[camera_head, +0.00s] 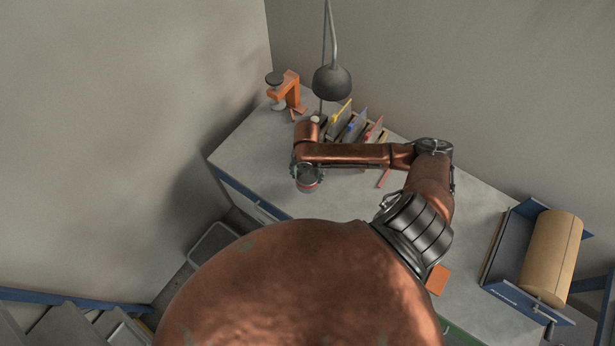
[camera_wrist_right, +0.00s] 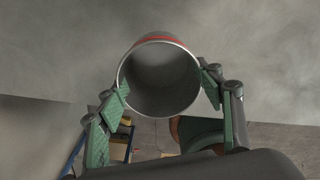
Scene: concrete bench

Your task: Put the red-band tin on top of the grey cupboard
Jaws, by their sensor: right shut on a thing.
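The red-band tin (camera_wrist_right: 160,75) is grey metal, with its open, empty end facing the right wrist camera and a red band near its far edge. My right gripper (camera_wrist_right: 166,90) is shut on it, with green finger pads on both sides of the tin. In the head view the tin (camera_head: 308,185) is small and partly hidden by my right gripper (camera_head: 306,173), near the bench's front left part. I cannot tell its height above the bench. I cannot make out the grey cupboard for certain in either view. My left gripper is not in view.
The concrete bench (camera_head: 250,155) holds an orange clamp (camera_head: 288,88), a dark lamp (camera_head: 332,82), a rack of coloured items (camera_head: 355,125) and a brown paper roll (camera_head: 551,257) in a blue holder. An orange block (camera_head: 438,279) lies at the front. Walls stand behind and left.

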